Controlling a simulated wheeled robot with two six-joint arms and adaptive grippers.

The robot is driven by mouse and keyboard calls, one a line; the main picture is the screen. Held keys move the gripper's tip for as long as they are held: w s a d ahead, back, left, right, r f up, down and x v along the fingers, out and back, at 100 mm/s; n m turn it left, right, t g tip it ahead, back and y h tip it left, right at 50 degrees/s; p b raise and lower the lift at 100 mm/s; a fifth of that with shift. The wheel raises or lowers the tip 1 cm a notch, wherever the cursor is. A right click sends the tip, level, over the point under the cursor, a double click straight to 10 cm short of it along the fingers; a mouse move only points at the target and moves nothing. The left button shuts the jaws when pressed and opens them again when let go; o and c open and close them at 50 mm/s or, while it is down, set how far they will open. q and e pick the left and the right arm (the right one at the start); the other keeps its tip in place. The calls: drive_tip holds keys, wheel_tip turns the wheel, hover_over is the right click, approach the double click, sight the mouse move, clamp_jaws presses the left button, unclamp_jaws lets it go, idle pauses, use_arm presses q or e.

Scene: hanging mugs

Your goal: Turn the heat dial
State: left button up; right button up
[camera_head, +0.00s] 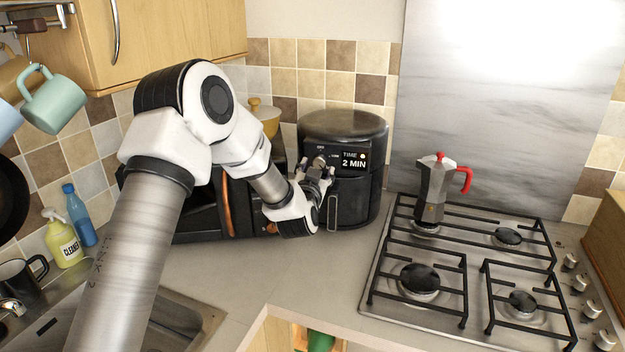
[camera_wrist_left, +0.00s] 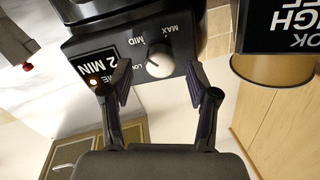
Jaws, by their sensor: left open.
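The heat dial (camera_head: 320,161) is a round silver-grey knob on the front panel of the black air fryer (camera_head: 343,126). In the left wrist view the dial (camera_wrist_left: 160,62) appears upside down with MID and MAX printed around it, beside the lit "2 MIN" display (camera_wrist_left: 97,67). My left gripper (camera_head: 319,178) is in front of the panel. In the wrist view its fingers (camera_wrist_left: 158,78) are open, one on each side of the dial in the picture. I see no finger closed on the dial; the remaining gap in depth is hard to judge. My right gripper is not in view.
A gas hob (camera_head: 455,270) with a moka pot (camera_head: 432,188) stands right of the fryer. A black appliance stands behind my left arm. A yellow pot (camera_head: 266,121) is behind it. The counter (camera_head: 310,268) before the fryer is clear. Mugs hang at the left.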

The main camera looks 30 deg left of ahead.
use_arm(q)
drive_tip(key=v, duration=0.9)
drive_tip(key=shift+s, duration=0.2)
